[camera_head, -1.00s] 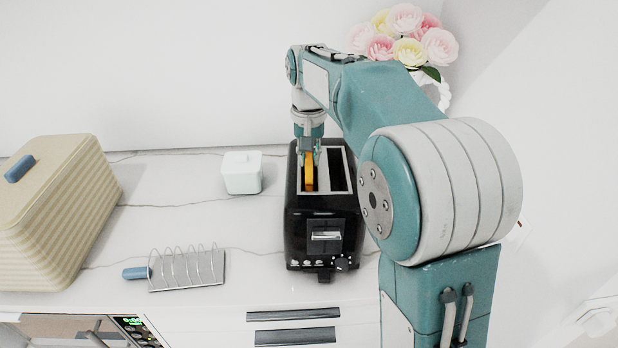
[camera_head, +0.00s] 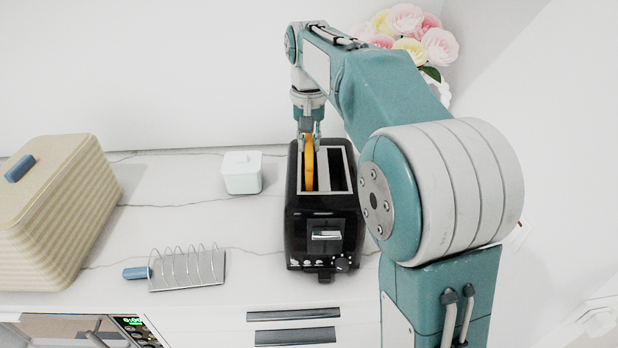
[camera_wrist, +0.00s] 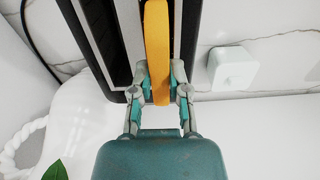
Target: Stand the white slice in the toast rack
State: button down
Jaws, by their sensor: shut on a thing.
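An orange-yellow slice (camera_head: 309,165) stands upright at the left slot of the black toaster (camera_head: 325,225), its lower part hidden in the slot. My gripper (camera_head: 309,140) is above the toaster, shut on the slice's edge. The wrist view shows the slice (camera_wrist: 158,40) between the two fingers of my gripper (camera_wrist: 160,88). The slice looks orange-yellow, not white; I see no white slice. The toast rack (camera_head: 187,270) has wire loops, a flat base and a blue handle on its left. It stands empty on the counter, left of the toaster.
A small white lidded box (camera_head: 242,178) stands left of the toaster. A ribbed beige bread bin (camera_head: 60,220) with a blue handle is at the far left. Flowers (camera_head: 408,35) stand behind my arm. The counter between rack and toaster is clear.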

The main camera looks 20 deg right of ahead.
jog(key=shift+r, duration=4.15)
jog(key=shift+f, duration=0.1)
